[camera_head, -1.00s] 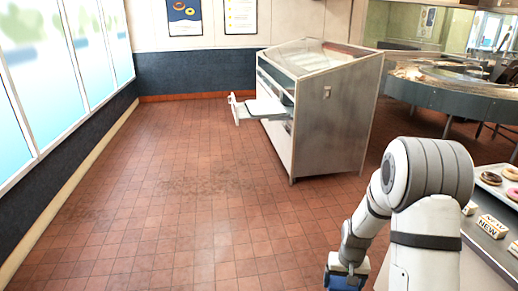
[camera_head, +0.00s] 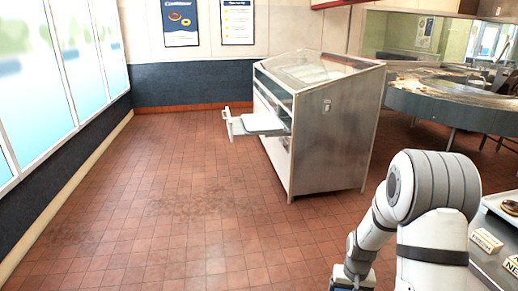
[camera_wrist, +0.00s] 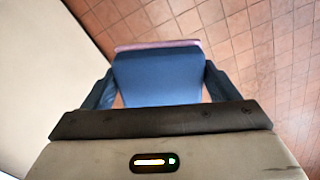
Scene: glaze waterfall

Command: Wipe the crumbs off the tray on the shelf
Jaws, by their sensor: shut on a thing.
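My gripper (camera_wrist: 157,82) is shut on a blue block (camera_wrist: 155,75) with a thin pinkish strip along its far edge, perhaps a sponge or wiping tool. One dark finger presses each side of it. In the head view, my gripper shows only partly at the bottom edge, with a bit of blue. A pale, flat tray or shelf (camera_head: 263,123) sticks out from the left side of the display case, far ahead of my gripper. Crumbs cannot be made out at this distance.
The metal display case (camera_head: 328,138) with a sloped glass top stands ahead on red floor tiles. A counter (camera_head: 488,250) with a doughnut and small signs is close on my right. A round conveyor (camera_head: 455,100) stands behind right. Floor left of the case is clear.

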